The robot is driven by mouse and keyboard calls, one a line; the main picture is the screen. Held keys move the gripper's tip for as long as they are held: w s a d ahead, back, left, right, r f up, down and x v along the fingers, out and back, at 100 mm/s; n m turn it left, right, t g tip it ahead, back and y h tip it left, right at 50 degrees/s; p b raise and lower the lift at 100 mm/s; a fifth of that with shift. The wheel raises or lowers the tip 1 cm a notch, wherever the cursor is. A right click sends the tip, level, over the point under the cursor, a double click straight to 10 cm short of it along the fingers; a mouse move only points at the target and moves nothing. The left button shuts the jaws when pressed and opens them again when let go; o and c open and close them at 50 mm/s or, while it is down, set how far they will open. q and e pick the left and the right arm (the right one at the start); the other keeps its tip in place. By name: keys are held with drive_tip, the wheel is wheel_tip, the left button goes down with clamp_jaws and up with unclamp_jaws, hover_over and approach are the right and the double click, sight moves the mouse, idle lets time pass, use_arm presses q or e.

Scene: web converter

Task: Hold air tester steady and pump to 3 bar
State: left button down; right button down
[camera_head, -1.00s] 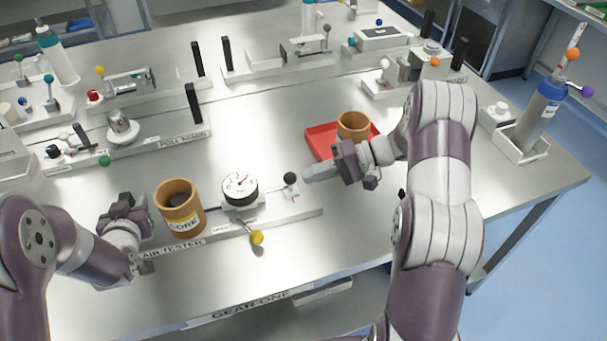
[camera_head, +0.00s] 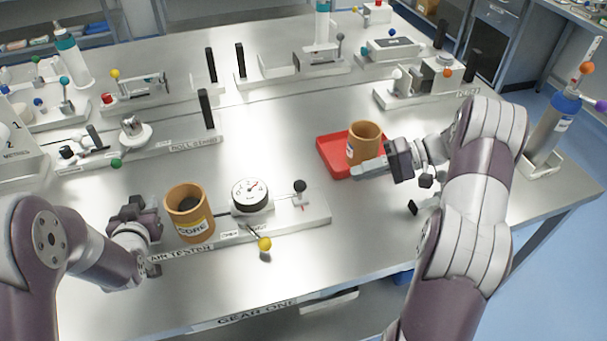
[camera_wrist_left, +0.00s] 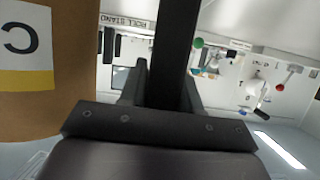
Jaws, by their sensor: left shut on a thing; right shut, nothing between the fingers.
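The air tester (camera_head: 315,212) is a white base at the table's front with a brown core (camera_head: 188,215), a round dial gauge (camera_head: 250,195), a black ball knob (camera_head: 299,186) and a yellow ball lever (camera_head: 264,244). The gauge has a red needle; its reading is too small to tell. My left gripper (camera_head: 138,212) is left of the core, shut on a black upright post (camera_wrist_left: 172,50), seen between its fingers in the left wrist view. My right gripper (camera_head: 358,173) is shut and empty, right of the black knob and apart from it.
A red tray (camera_head: 330,152) holding another brown core (camera_head: 364,140) lies just behind my right gripper. The roll stand (camera_head: 135,155) is behind the tester on the left. Bare table lies between the tester and the tray.

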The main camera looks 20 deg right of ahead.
use_arm(q)
drive_tip(key=shift+s+f, duration=0.15)
drive_tip(key=shift+f, duration=0.1)
idle(0.4)
drive_tip(key=c, duration=0.9)
unclamp_jaws()
drive_tip(key=shift+o, duration=0.9)
drive_tip(key=shift+a+r, duration=0.1)
drive_tip(key=shift+r, duration=0.1)
drive_tip(key=shift+r, duration=0.1)
drive_tip(key=shift+s+r, duration=0.2)
drive_tip(key=shift+s, duration=0.05)
drive_tip(key=v, duration=1.1)
